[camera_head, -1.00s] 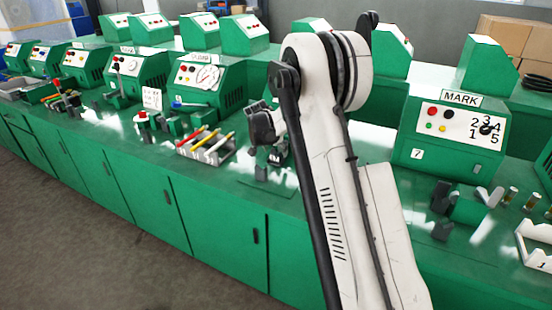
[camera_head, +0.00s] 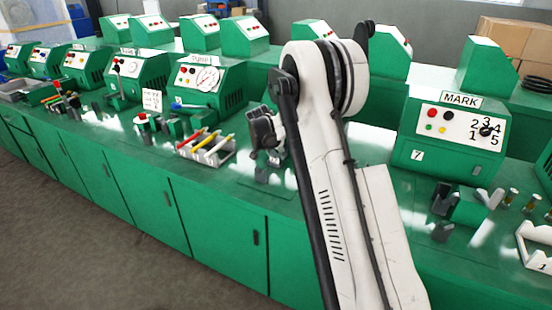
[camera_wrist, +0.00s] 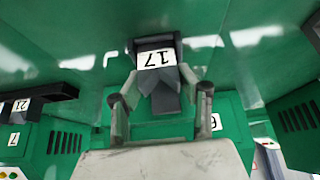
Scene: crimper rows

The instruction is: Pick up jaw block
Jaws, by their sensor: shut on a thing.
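The jaw block (camera_wrist: 160,88) is a dark grey piece with a white label reading 17 upside down in the wrist view. It sits between the two fingers of my gripper (camera_wrist: 161,82), which is shut on it. The fingers press on its sides. Green bench surface shows around the block; I cannot tell whether it touches the bench. In the head view my gripper (camera_head: 264,132) is small and dark over the bench, left of my white arm. The block cannot be made out clearly there.
A tray (camera_head: 212,154) with coloured-handled tools stands left of my gripper. The MARK machine (camera_head: 452,138) stands right of my arm, with small fixtures before it. A gauge machine (camera_head: 205,82) stands behind the tray. In the wrist view a dark block labelled 21 (camera_wrist: 40,97) is at left.

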